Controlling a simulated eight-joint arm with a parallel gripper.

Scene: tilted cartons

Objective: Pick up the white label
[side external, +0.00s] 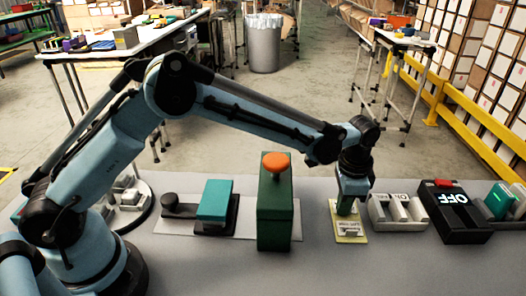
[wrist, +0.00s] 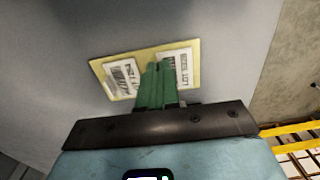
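A yellow pad (side external: 338,238) lies flat on the grey table, below my gripper (side external: 347,212). In the side view a small white label with dark print (side external: 350,228) shows on the pad. In the wrist view the yellow pad (wrist: 147,57) carries two white printed pieces, one to the left (wrist: 122,78) and one to the right (wrist: 183,68) of my gripper (wrist: 158,66). Its green fingers point down over the middle of the pad and look closed together. I see nothing held between them. They hide the pad's centre, and whether they touch it is unclear.
Right of the pad stand a grey switch block (side external: 397,210) and a black box reading OFF (side external: 455,212). A green block with an orange button (side external: 275,205) stands to the left, beside a teal block (side external: 214,201). The table in front is clear.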

